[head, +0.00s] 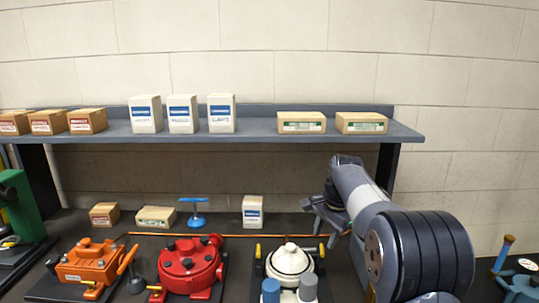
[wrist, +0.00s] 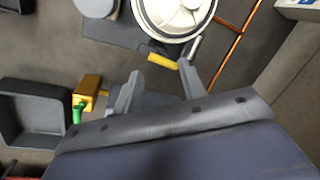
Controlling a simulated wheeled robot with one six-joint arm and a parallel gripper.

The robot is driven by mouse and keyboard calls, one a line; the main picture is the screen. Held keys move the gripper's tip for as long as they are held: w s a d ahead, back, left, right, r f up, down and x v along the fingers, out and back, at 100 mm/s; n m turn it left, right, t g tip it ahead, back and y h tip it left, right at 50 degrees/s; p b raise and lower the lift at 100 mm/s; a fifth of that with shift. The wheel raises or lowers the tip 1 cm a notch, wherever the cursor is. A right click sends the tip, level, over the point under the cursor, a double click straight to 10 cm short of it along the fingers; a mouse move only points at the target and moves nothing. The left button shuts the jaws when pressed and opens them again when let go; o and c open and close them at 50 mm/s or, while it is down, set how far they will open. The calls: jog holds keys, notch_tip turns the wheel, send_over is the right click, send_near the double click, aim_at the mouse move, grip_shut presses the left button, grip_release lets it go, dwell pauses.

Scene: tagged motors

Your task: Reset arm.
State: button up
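My arm reaches up and back on the right of the head view, and my gripper (head: 318,212) hangs at its end above the bench, right of the white motor (head: 290,260). In the wrist view my gripper (wrist: 158,72) has its two fingers spread apart, with no held object visible between them. The white motor's round top (wrist: 178,10) shows beyond the fingers, with a yellow part (wrist: 162,61) near the fingertips. I cannot tell whether the fingers touch it. A red motor (head: 188,264) and an orange motor (head: 90,263) stand to the left. Any tags are not readable.
A grey shelf (head: 255,126) bears several boxes above the bench. A blue-handled part (head: 194,211) and small boxes stand below it. A copper pipe (wrist: 238,40) runs beside the white motor. A dark tray (wrist: 38,142) and a yellow block (wrist: 88,86) lie left in the wrist view.

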jog(key=shift+s+d+r, duration=0.15)
jog(key=shift+s+r, duration=0.05)
jog(key=shift+r, duration=0.95)
jog(key=shift+s+d+r, duration=0.1)
jog(key=shift+s+r, duration=0.05)
jog(key=shift+r, duration=0.95)
jog(key=shift+s+a, duration=0.1)
